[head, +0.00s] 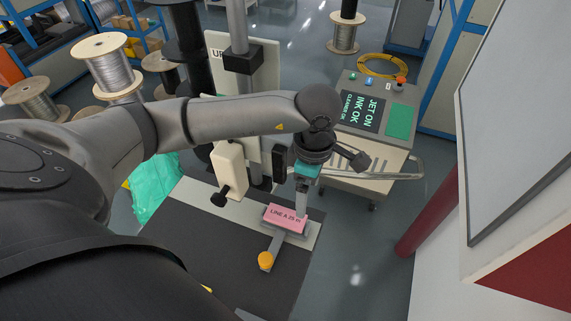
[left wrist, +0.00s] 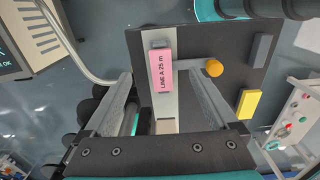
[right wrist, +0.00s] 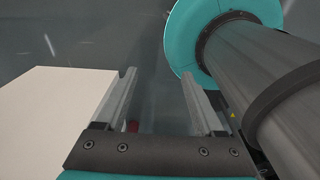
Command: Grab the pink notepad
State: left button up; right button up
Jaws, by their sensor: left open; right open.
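The pink notepad (head: 286,219), marked "LINE A 25 m", lies on a small grey stand on the dark mat in the head view. It also shows in the left wrist view (left wrist: 162,70), beyond and between the fingertips. My left gripper (head: 301,207) points down just above the notepad; in the left wrist view (left wrist: 161,82) its fingers are apart with nothing between them. Whether the fingertips touch the notepad cannot be told. My right gripper (right wrist: 157,78) is open and empty, seen only in the right wrist view, away from the notepad.
An orange knob (head: 265,260) on a short arm sits beside the notepad. A cream block (head: 228,168) with a dark knob stands to the left. A cart with a control panel (head: 375,115) and a curved rail is behind right. A dark red post (head: 430,215) stands at right.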

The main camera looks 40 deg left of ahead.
pick_arm(q)
jog(key=b, duration=0.4)
send_over(304, 223)
notch_tip(304, 223, down, 7)
jog(key=shift+w+r, duration=0.1)
jog(key=shift+w, duration=0.05)
jog(key=shift+f+b, duration=1.55)
jog(key=shift+f, duration=1.1)
jog(key=shift+r, duration=0.1)
jog(key=shift+c, duration=0.4)
grip_shut()
jog(key=shift+r, duration=0.15)
